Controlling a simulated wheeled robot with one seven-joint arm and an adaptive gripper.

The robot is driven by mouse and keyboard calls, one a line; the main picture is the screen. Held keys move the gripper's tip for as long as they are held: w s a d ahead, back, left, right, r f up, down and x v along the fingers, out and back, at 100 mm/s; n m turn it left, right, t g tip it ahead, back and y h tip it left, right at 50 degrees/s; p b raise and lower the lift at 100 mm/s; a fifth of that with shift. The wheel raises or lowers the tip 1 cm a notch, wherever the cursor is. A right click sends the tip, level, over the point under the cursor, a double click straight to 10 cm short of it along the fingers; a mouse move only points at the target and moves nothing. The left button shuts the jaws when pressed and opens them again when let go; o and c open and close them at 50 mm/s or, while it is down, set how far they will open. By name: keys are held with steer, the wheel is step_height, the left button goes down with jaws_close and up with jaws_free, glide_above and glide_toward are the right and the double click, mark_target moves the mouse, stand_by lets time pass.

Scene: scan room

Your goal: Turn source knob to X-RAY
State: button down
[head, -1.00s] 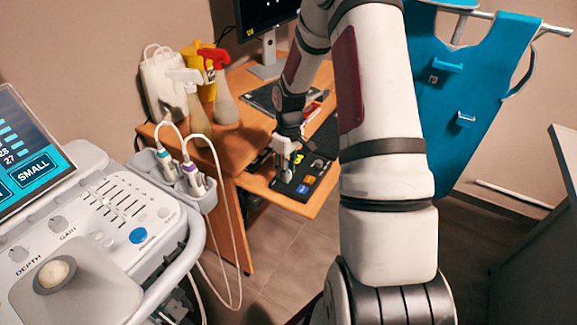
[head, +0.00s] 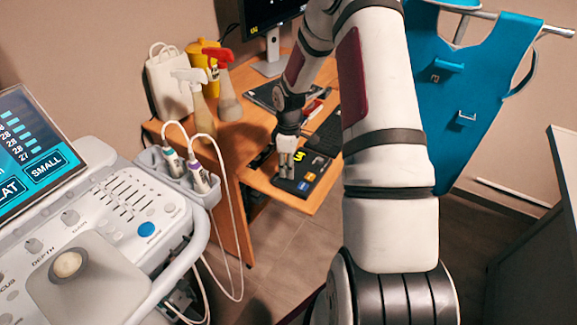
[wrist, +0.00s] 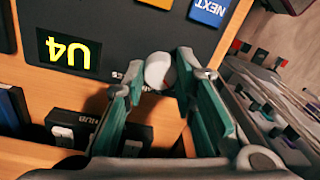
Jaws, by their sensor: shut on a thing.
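The source knob (wrist: 158,72) is a small round light-grey knob with a reddish mark on its side, on a black control panel (wrist: 110,20). My gripper (wrist: 157,75) is shut on it, with a teal-padded finger on either side. In the head view my gripper (head: 286,162) points down at the left part of the panel (head: 298,190) and hides the knob. A yellow display (wrist: 68,51) reading U4 is beside the knob. Small white lettering by the left finger is mostly covered.
A blue NEXT button (wrist: 208,10) is on the panel. An ultrasound console (head: 120,225) stands at left; a teal apron (head: 455,90) hangs at right.

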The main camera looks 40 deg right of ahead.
steer(key=c, duration=1.3)
jaws_free()
steer(key=shift+r, duration=0.1)
step_height(320, 180, up, 12)
steer(key=shift+w+d, duration=0.15)
steer(key=shift+d, duration=0.05)
